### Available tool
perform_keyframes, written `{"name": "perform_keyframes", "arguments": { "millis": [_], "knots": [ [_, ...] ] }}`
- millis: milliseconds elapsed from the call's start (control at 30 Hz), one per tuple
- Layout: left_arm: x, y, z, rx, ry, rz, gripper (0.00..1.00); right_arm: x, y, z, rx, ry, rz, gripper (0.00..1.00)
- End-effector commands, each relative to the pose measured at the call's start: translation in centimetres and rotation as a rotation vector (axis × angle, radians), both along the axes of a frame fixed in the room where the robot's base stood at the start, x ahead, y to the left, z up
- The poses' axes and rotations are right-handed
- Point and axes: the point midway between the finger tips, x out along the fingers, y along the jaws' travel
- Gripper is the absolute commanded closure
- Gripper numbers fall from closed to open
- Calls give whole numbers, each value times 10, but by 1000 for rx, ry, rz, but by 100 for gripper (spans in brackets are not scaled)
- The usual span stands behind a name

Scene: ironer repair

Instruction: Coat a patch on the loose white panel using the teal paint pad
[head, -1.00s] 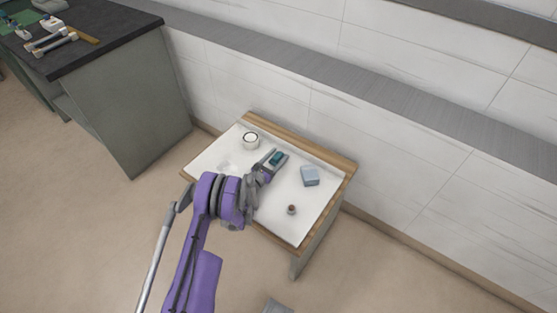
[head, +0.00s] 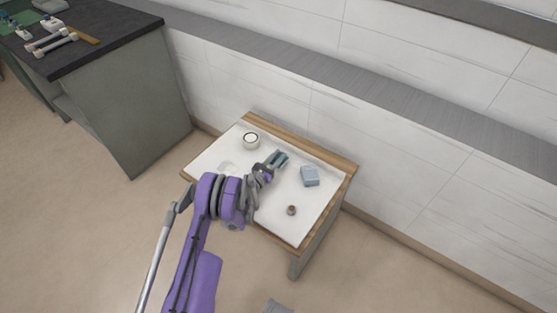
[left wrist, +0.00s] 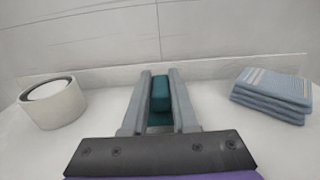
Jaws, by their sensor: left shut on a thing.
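My left gripper (head: 278,159) is over the right-of-middle part of the small table's white top. It is shut on the teal paint pad (left wrist: 160,92), which shows between the two grey fingers in the left wrist view. I cannot tell whether the pad touches the surface. A white sheet-like surface (head: 318,208) covers most of the tabletop; I cannot tell whether it is the loose panel. A faint greyish patch (head: 227,167) shows on it left of my wrist. My right gripper is not in view.
A white round pot (head: 250,140) stands at the back left, also in the left wrist view (left wrist: 52,108). A folded blue cloth stack (head: 310,177) lies to the right. A small brown cylinder (head: 291,210) stands nearer the front. A tiled wall (head: 300,100) is behind.

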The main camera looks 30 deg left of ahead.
Motion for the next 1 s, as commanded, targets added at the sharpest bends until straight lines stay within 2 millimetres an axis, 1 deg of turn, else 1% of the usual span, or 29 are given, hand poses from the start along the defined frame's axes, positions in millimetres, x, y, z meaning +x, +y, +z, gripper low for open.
{"name": "perform_keyframes", "arguments": {
  "millis": [333, 467, 1000],
  "knots": [
    [0, 0, 0, 0, 0, 0, 100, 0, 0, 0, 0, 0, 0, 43],
    [0, 0, 4, 0, 0, 0, 100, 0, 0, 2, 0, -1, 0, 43],
    [0, 0, 47, 0, -1, 0, 100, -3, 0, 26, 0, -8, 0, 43]
  ]
}}
